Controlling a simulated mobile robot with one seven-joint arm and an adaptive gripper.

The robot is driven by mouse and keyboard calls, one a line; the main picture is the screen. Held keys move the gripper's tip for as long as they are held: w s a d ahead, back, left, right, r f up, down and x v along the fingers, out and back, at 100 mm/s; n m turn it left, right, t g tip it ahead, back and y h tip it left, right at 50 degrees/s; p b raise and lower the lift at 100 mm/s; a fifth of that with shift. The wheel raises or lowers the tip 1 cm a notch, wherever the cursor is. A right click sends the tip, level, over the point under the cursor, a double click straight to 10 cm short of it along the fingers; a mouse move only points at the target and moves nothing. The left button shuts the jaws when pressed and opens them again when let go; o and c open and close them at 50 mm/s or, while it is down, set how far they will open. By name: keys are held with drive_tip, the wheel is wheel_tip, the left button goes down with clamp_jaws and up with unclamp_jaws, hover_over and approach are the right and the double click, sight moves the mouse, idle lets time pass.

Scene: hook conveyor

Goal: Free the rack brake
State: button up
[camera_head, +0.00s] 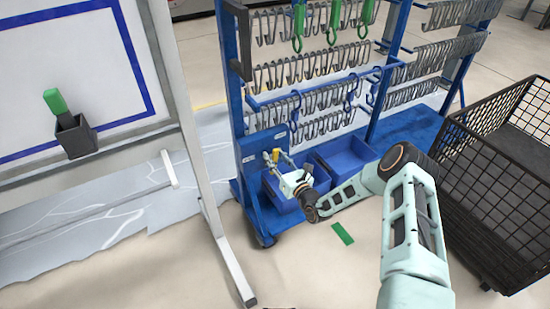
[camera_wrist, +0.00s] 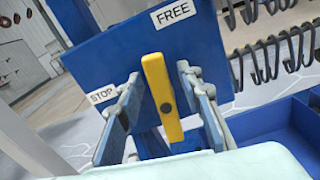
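The rack brake is a yellow lever (camera_wrist: 163,95) on a blue plate (camera_wrist: 115,52). A FREE label (camera_wrist: 174,13) is at the plate's top and a STOP label (camera_wrist: 103,95) at its left. The lever stands nearly upright, its upper end below the FREE label and leaning slightly left. My gripper (camera_wrist: 162,108) is open, with one finger left and one right of the lever. Gaps show on both sides; I see no contact. In the head view my gripper (camera_head: 284,160) is at the rack's lower left, by the lever (camera_head: 276,155).
The blue rack (camera_head: 240,120) carries rows of hooks, some green. Blue bins (camera_head: 345,153) sit low in it. A black mesh cart (camera_head: 497,170) stands right. A whiteboard (camera_head: 75,55) with a dark holder (camera_head: 76,138) stands left. A green strip (camera_head: 342,233) lies on the floor.

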clamp_jaws()
drive_tip(key=shift+r+n+p, duration=0.1)
drive_tip(key=shift+n+p, duration=0.3)
drive_tip(key=shift+p, duration=0.1)
drive_tip(key=shift+s+a+n, duration=0.1)
drive_tip(key=shift+a+n, duration=0.05)
drive_tip(key=shift+n, duration=0.35)
drive_tip(key=shift+o, duration=0.3)
unclamp_jaws()
drive_tip(key=v, duration=1.2)
